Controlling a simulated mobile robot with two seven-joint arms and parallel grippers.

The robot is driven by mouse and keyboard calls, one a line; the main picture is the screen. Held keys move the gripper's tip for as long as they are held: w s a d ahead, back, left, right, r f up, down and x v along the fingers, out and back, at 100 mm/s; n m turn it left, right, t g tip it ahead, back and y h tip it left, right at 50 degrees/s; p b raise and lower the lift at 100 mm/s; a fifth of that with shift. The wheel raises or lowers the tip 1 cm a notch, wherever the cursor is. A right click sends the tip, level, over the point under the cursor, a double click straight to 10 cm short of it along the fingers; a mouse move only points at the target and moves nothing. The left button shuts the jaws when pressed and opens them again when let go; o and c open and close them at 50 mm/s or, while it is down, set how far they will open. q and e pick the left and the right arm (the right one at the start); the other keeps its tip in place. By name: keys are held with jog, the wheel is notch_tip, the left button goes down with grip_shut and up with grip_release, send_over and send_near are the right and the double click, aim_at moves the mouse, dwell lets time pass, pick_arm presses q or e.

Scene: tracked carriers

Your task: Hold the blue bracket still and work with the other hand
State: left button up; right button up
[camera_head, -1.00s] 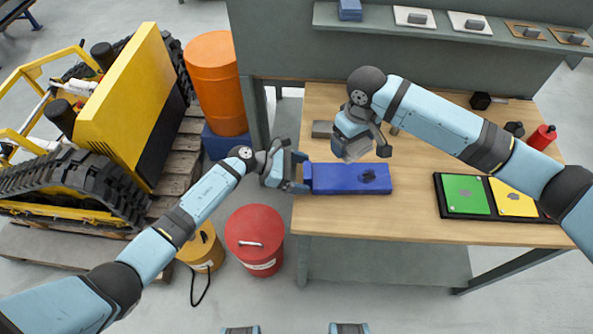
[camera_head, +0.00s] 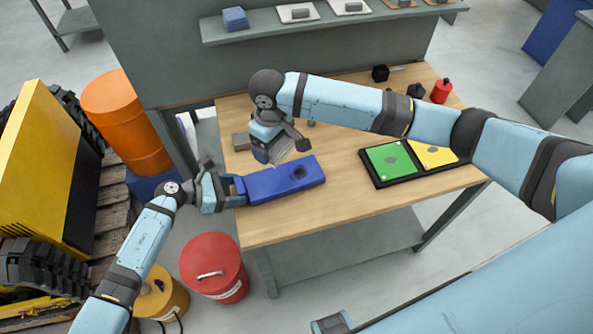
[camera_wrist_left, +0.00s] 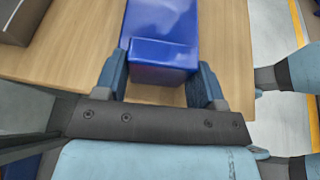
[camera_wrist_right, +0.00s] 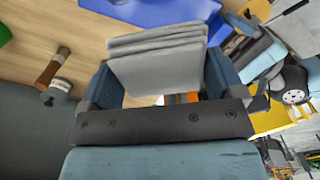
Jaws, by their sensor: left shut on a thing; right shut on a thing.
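The blue bracket (camera_head: 265,186) lies flat along the front left edge of the table, with a dark round patch near its right end. My left gripper (camera_head: 238,189) is shut on the bracket's left end; the left wrist view shows the blue end (camera_wrist_left: 160,55) between the two fingers. My right gripper (camera_head: 284,148) is shut on a grey, layered, cloth-like pad (camera_wrist_right: 158,60) just behind the bracket. In the head view the pad is partly hidden by the fingers, and I cannot tell whether it touches the bracket.
A black tray (camera_head: 376,181) with a green and a yellow panel lies to the right on the wooden table (camera_head: 300,222). A grey block (camera_head: 241,141) sits behind the bracket. A red bottle (camera_head: 441,91) stands at the back right. A brush (camera_wrist_right: 53,72) shows in the right wrist view.

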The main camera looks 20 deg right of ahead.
aim_at(306, 168)
jog(key=d+f+m, duration=0.4)
jog(key=d+m, duration=0.5)
jog(key=shift+s+a+f, duration=0.1)
jog(key=shift+a+f, duration=0.05)
jog(key=shift+f, duration=1.6)
jog(key=shift+s+a+f, duration=0.1)
jog(key=shift+f, duration=1.6)
jog(key=shift+w+a+f, duration=0.1)
jog(key=shift+a+f, duration=0.4)
jog(key=shift+a, duration=0.05)
jog(key=shift+c, duration=0.4)
jog(key=shift+a+f, duration=0.15)
jog(key=shift+a, duration=2.55)
jog(key=shift+d, duration=3.35)
notch_tip(306, 168, up, 8)
jog(key=shift+a, duration=0.1)
